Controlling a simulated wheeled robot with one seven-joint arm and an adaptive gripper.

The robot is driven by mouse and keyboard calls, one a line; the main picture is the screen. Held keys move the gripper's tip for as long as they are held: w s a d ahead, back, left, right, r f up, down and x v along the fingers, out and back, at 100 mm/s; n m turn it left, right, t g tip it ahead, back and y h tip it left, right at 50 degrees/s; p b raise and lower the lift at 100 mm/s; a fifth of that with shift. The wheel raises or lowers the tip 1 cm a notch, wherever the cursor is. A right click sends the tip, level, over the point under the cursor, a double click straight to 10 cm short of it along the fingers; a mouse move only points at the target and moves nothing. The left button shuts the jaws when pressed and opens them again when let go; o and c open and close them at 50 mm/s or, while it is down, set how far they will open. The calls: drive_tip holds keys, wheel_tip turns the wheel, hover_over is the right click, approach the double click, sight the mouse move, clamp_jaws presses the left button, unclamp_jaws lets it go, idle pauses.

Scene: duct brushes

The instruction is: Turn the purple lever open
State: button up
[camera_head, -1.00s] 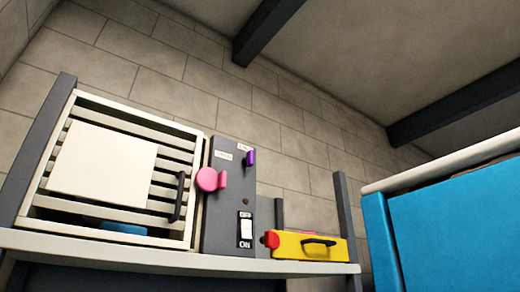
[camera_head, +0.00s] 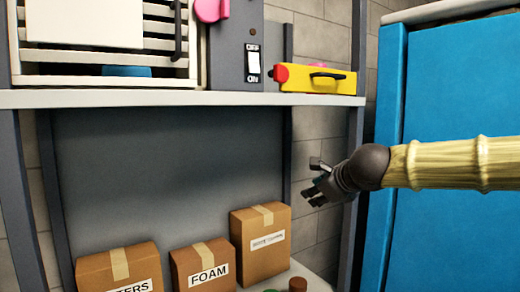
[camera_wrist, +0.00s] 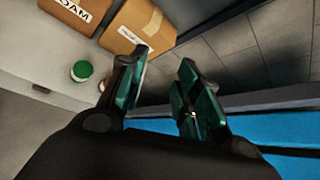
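The purple lever is out of view now; in the earlier head view it sat high on the grey control panel (camera_head: 230,50), which is now cut off at the top of the head view. A pink knob (camera_head: 211,9) shows at the panel's upper left. My gripper (camera_head: 313,180) is in the head view, below the upper shelf and right of the boxes, well apart from the panel. In the wrist view my gripper (camera_wrist: 155,95) has its two fingers apart with nothing between them.
An upper shelf (camera_head: 180,98) carries a slatted white unit (camera_head: 85,25), a switch (camera_head: 253,65) and a yellow case (camera_head: 315,78). Cardboard boxes (camera_head: 262,244) stand on the lower shelf. A blue cabinet (camera_head: 450,80) stands at right. A green-lidded jar (camera_wrist: 81,71) is near the boxes.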

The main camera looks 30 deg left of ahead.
drive_tip(key=s+r+m+y+p, duration=0.15)
drive_tip(key=s+r, duration=0.45)
drive_tip(key=r, duration=1.1)
drive_tip(key=s+d+r+m+y+p, duration=0.1)
drive_tip(key=s+r+y, duration=0.35)
drive_tip(key=r, duration=1.15)
drive_tip(key=s+r+m+y+p, duration=0.1)
drive_tip(key=s+r, duration=0.7)
drive_tip(key=r, duration=0.9)
drive_tip(key=p+x, duration=0.4)
drive_tip(key=x, duration=0.6)
drive_tip(key=shift+w+a+f+g, duration=0.2)
drive_tip(key=shift+w+g, duration=0.05)
drive_tip(key=shift+g, duration=0.05)
clamp_jaws()
